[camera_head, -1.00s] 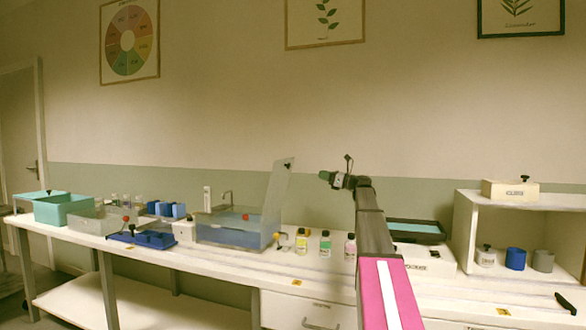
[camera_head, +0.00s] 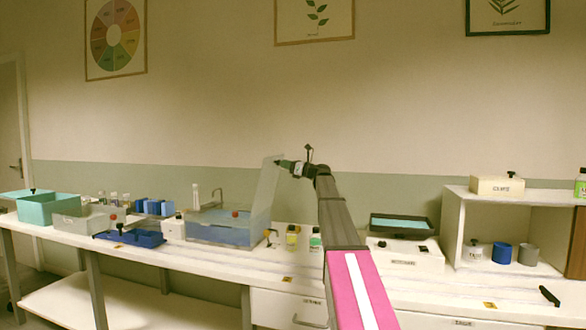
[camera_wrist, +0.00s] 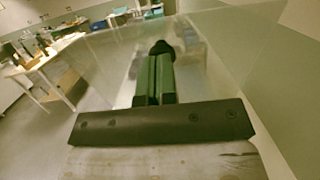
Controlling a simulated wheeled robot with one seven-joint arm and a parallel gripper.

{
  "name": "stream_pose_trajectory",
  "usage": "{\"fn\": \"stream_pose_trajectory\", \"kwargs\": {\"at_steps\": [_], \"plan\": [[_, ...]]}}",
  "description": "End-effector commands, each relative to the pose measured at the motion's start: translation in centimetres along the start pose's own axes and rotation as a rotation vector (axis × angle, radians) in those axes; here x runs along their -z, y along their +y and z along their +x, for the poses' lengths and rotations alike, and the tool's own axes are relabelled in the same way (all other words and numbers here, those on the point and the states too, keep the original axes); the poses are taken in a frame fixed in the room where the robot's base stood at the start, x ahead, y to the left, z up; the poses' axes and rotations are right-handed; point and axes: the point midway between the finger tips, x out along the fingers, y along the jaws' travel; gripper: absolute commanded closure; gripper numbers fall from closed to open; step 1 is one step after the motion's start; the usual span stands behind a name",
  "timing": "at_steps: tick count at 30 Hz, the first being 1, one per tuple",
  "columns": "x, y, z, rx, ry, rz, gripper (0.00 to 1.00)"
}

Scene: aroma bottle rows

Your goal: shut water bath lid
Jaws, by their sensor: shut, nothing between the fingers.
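The water bath (camera_head: 215,236) is a clear tank on the bench, left of the middle in the head view. Its clear lid (camera_head: 267,190) stands open, near upright and tilted slightly right, hinged at the tank's right side. My gripper (camera_head: 281,163) is at the lid's upper part, on its right side in the picture. In the wrist view my gripper (camera_wrist: 157,62) shows green fingers closed together with nothing between them. A dark round knob (camera_wrist: 162,47) shows just beyond the fingertips, and the see-through panel spreads around them. I cannot tell whether the fingers touch the lid.
A tap (camera_head: 217,198) stands behind the bath. Small bottles (camera_head: 292,237) stand just right of it. A white shelf (camera_head: 455,230) is at the right.

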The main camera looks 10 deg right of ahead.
Motion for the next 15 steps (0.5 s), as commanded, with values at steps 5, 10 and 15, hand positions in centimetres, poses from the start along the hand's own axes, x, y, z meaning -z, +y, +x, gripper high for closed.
{"fn": "stream_pose_trajectory", "kwargs": {"at_steps": [5, 10, 15], "plan": [[-0.01, 0.0, 0.57, 0.0, 0.0, 0.0, 1.0], [0.0, 0.02, 0.57, 0.0, 0.0, 0.0, 1.0], [-0.04, 0.02, 0.65, 0.0, 0.003, 0.0, 1.0]]}}
